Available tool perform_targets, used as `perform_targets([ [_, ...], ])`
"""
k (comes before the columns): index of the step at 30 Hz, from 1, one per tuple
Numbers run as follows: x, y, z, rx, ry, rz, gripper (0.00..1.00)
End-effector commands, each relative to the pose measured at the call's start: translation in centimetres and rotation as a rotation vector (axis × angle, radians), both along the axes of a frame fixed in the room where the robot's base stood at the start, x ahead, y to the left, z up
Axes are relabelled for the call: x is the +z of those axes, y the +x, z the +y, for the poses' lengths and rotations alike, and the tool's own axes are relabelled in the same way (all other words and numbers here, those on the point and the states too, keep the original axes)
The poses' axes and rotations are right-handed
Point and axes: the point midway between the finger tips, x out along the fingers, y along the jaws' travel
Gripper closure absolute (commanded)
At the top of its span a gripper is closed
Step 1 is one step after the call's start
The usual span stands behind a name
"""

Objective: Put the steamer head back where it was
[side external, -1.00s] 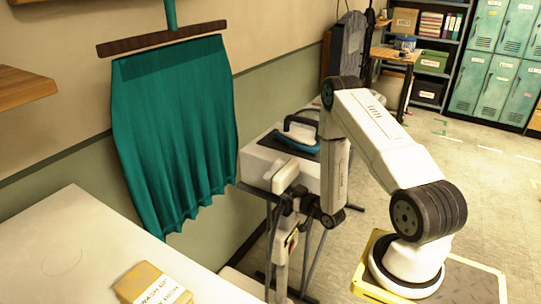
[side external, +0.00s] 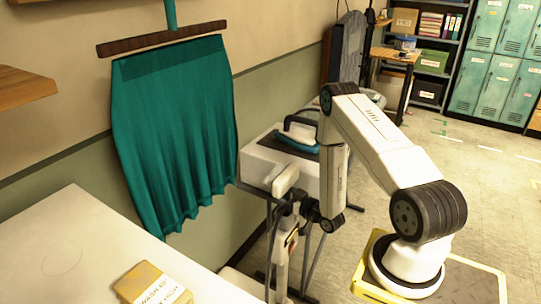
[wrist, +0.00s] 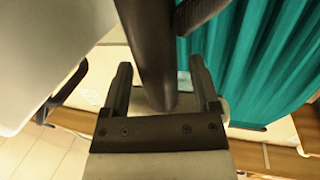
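In the wrist view my gripper (wrist: 161,75) has its two dark fingers spread apart. A thick dark tube (wrist: 150,45), perhaps the steamer's handle or hose, runs down from the top edge between them. A gap shows between the tube and the right finger, and a thin one at the left. A pale rounded shape lies partly hidden behind the tube and right finger; I cannot tell whether it is the steamer head. In the side view, my wrist and pale parts around it overlap, so the fingers and the steamer head cannot be told apart there.
A teal cloth (side external: 175,130) hangs on the wall close to my wrist; it also fills the right of the wrist view (wrist: 265,55). A white table (side external: 75,235) with a cardboard box (side external: 150,285) is at front left.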

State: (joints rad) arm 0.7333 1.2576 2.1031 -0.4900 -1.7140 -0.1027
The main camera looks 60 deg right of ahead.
Motion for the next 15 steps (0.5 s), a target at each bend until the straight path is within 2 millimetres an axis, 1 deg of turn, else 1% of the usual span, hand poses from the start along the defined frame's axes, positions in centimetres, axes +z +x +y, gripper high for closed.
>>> perform_targets([
  [8, 0.4, 0.0, 0.0, 0.000, 0.000, -0.001, 0.22],
  [15, 0.3, -2.4, 0.6, -0.002, 0.003, 0.002, 0.22],
])
